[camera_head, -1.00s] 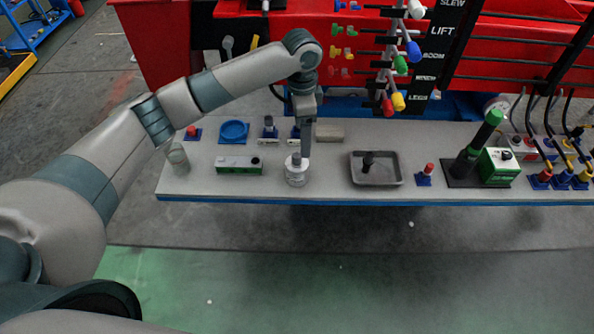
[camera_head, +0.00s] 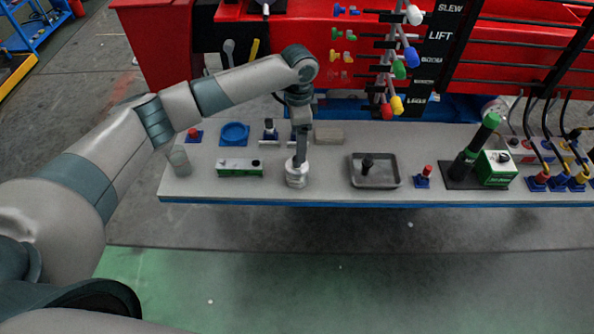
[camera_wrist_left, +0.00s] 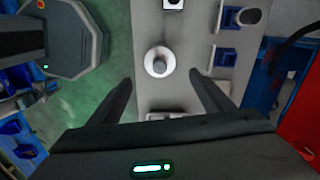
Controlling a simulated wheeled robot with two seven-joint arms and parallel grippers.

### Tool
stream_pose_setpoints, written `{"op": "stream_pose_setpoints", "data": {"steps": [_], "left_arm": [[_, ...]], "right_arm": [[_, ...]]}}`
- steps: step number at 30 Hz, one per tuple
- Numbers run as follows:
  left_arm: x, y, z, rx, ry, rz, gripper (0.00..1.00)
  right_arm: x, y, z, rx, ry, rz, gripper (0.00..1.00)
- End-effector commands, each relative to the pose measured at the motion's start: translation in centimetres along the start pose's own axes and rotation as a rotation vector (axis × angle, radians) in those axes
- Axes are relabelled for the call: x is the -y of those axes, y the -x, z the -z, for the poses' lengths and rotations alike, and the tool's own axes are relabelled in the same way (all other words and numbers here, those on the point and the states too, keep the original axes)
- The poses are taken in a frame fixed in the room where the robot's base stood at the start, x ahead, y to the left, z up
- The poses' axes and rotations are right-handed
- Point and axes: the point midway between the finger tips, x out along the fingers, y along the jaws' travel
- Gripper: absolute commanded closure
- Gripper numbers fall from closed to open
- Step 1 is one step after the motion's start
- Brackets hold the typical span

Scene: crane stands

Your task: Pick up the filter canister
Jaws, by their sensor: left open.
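The filter canister (camera_head: 297,180) is a short white cylinder with a grey top, standing upright near the front edge of the grey bench (camera_head: 330,187). My left gripper (camera_head: 300,156) points down at the canister, its fingers partly covering the canister's top in the head view. In the left wrist view the canister (camera_wrist_left: 159,68) lies in line with the gap between the two spread fingers, just beyond their tips (camera_wrist_left: 161,77). The left gripper is open with nothing held. Whether a finger touches the canister cannot be told. My right gripper is not in view.
A green-and-white box (camera_head: 240,168) and a clear jar (camera_head: 179,160) stand left of the canister. A grey tray (camera_head: 375,184) with a dark part in it is to the right.

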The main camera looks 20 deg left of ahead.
Motion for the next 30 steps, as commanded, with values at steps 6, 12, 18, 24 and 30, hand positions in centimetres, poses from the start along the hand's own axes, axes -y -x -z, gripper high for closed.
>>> {"op": "stream_pose_setpoints", "data": {"steps": [6,12,18,24,30], "left_arm": [[0.0,-3.8,-0.1,0.002,0.001,-0.002,0.26],[0.0,-6.5,0.0,0.001,0.0,-0.002,0.26],[0.0,-7.3,0.0,0.0,0.0,0.0,0.26],[0.0,-7.3,0.0,0.0,0.0,0.0,0.26],[0.0,-7.8,-0.1,0.001,0.002,-0.001,0.26]], "right_arm": [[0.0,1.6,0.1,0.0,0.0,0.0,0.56],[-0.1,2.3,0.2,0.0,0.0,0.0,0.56],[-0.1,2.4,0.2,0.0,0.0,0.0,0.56],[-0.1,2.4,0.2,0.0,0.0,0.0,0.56],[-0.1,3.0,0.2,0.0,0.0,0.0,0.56]]}}
